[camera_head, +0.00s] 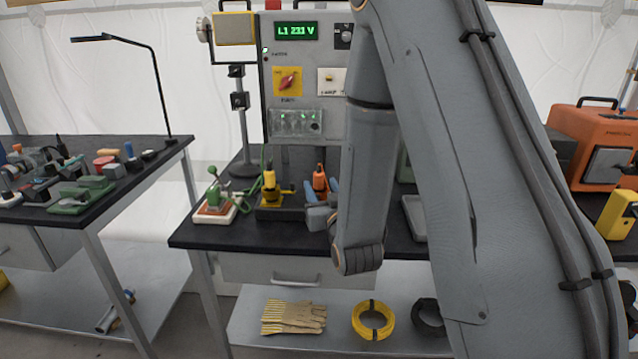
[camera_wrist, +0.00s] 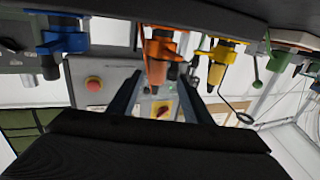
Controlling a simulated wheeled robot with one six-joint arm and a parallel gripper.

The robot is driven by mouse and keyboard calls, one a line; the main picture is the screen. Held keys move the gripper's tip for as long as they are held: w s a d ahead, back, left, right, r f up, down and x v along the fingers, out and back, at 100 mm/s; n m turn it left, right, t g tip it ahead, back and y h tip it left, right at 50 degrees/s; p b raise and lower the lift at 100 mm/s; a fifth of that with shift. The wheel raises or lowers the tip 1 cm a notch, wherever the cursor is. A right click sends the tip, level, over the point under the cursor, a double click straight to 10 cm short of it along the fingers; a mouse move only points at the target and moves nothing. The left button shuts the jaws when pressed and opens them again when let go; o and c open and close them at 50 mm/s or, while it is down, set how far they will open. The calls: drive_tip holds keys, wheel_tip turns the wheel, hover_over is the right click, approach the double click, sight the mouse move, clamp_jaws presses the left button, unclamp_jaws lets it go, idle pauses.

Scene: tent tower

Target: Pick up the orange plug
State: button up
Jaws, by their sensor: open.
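The orange plug (camera_head: 320,178) stands upright on the black bench, to the right of the yellow plug (camera_head: 269,180). In the wrist view, which looks upside down, the orange plug (camera_wrist: 158,50) hangs from the top edge near the middle. The yellow plug (camera_wrist: 221,58) is to its right and a blue plug (camera_wrist: 62,40) to its left. My gripper (camera_wrist: 160,76) is open and empty, its two dark fingers spread to either side of the orange plug in the picture. I cannot tell how far the fingertips are from it. In the head view my arm hides much of this area.
A grey panel (camera_head: 300,65) with a green display and a red switch rises behind the plugs. A green-and-white device (camera_head: 213,204) sits at the bench's left end. A grey tray (camera_head: 413,215) lies right of my arm. Gloves (camera_head: 293,317) and a yellow coil (camera_head: 372,320) lie below.

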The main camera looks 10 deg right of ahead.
sight(320, 180)
drive_tip(key=shift+w+d+p, duration=0.15)
drive_tip(key=shift+w+p, duration=0.3)
drive_tip(key=shift+w, duration=0.95)
drive_tip(key=shift+w+d+p, duration=0.15)
drive_tip(key=shift+w+p, duration=0.25)
drive_tip(key=shift+w, duration=0.95)
drive_tip(key=c, duration=1.1)
drive_tip(key=shift+r, duration=0.1)
drive_tip(key=shift+c, duration=0.2)
